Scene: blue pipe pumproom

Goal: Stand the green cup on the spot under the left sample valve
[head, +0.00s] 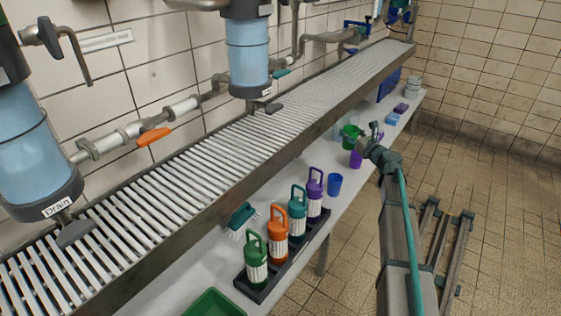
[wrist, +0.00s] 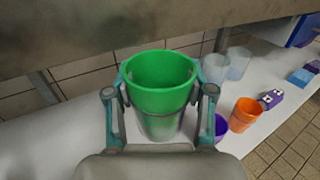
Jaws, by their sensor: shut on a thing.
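The green cup (wrist: 160,75) is between the two fingers of my gripper (wrist: 160,94) in the wrist view, mouth up and roughly upright. My gripper is shut on its sides. In the head view the green cup (head: 350,131) is beside my gripper (head: 366,139), at the lower white shelf. I cannot tell whether its base touches the shelf. A grey tap with a lever (head: 50,36) is on the wall at upper left, near a label too small to read. I cannot tell whether it is the left sample valve. No marked spot is clear.
A slatted grating (head: 150,178) with a raised metal edge runs above the shelf. Blue cylinders (head: 248,58) hang over it. A purple cup (head: 356,159), blue cup (head: 335,184) and a rack of coloured bottles (head: 284,260) are on the shelf. An orange cup (wrist: 244,114) stands near the gripper.

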